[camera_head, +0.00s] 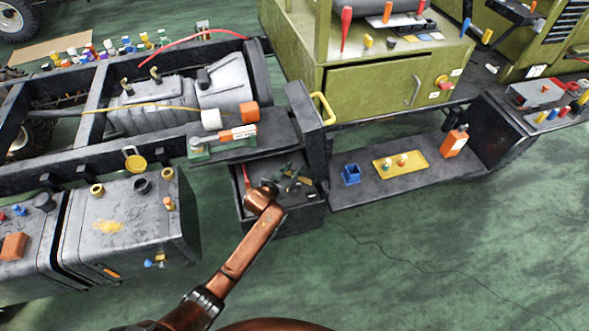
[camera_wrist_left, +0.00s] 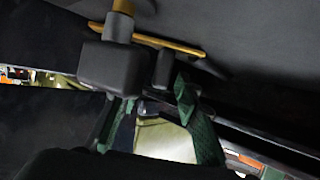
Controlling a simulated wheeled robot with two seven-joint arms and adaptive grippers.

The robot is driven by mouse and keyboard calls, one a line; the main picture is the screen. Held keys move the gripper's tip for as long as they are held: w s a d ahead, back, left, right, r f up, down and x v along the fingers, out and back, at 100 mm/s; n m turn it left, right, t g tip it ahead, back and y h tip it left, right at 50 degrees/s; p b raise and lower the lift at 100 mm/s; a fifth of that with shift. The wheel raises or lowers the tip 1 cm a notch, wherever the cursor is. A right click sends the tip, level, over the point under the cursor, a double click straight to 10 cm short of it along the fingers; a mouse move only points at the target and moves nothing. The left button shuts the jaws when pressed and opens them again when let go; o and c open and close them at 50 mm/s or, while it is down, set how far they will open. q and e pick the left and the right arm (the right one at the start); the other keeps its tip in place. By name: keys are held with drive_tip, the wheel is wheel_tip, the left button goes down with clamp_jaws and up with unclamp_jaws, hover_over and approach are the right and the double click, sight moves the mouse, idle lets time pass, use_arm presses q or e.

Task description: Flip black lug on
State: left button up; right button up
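My left gripper (camera_head: 287,182) is at the dark open box (camera_head: 277,224) below the black shelf in the head view. In the left wrist view its green fingers (camera_wrist_left: 152,104) stand apart, with a gap between them. A small dark piece (camera_wrist_left: 147,108) shows in this gap; I cannot tell contact. A black block (camera_wrist_left: 113,66) on a yellow stem (camera_wrist_left: 122,8) is just beyond the fingers. A smaller black upright piece (camera_wrist_left: 163,68) is beside it. I cannot tell which black part is the lug. My right gripper is out of view.
The black shelf (camera_head: 268,141) overhangs the box and carries an orange-and-green tool (camera_head: 232,135). A yellow handle (camera_head: 322,108) is at the right. The lower step (camera_head: 361,199) holds a blue cup (camera_head: 351,174), a yellow tray (camera_head: 385,166) and an orange bottle (camera_head: 454,141).

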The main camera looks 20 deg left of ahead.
use_arm(q)
drive_tip(key=shift+c, duration=0.2)
clamp_jaws()
idle(0.6)
